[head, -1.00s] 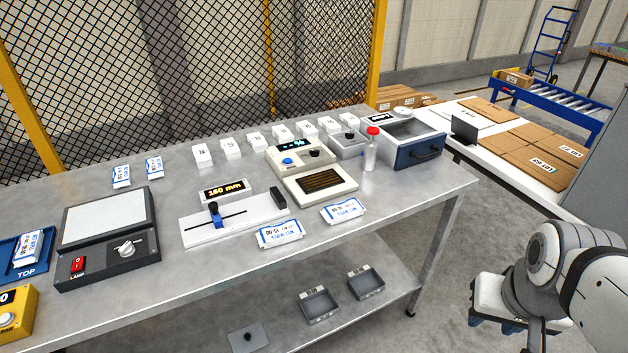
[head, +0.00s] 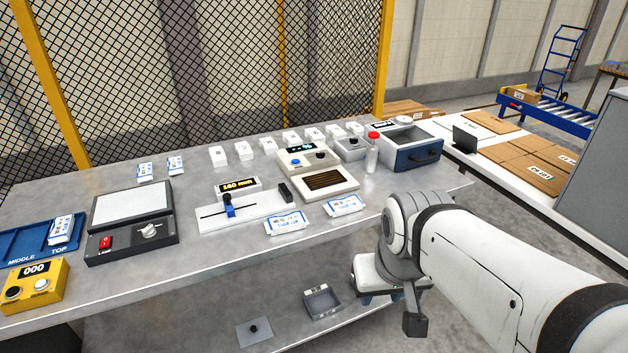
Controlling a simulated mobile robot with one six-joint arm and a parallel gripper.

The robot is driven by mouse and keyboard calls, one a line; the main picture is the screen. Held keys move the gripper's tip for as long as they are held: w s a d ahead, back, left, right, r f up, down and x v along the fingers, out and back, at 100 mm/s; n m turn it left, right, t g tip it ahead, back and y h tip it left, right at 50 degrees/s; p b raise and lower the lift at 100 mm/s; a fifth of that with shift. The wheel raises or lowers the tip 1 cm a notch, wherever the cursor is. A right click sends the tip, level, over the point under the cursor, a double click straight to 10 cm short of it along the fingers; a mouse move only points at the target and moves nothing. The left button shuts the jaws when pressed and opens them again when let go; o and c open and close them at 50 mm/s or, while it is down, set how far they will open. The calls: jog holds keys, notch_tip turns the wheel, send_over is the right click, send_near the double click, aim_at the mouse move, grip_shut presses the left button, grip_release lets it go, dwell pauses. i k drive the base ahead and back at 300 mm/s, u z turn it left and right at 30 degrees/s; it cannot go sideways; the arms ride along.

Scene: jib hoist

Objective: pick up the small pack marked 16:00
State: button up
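Small white packs with blue print lie on the steel bench. Two lie near the front edge, a left pack (head: 287,222) and a right pack (head: 345,205). Two more lie at the back left, one pack (head: 146,172) beside another (head: 176,165). One pack (head: 62,230) rests in the blue tray. The print is too small to read surely, so I cannot tell which is marked 16:00. My gripper (head: 380,296) hangs beyond the bench's front edge, right of and below the front packs, touching none. My arm partly hides it, and its opening is unclear.
A lamp box (head: 130,240) is at left.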

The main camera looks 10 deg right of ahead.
aim_at(336, 208)
jog(key=z, duration=0.05)
jog(key=i, duration=1)
jog(key=u, duration=0.05)
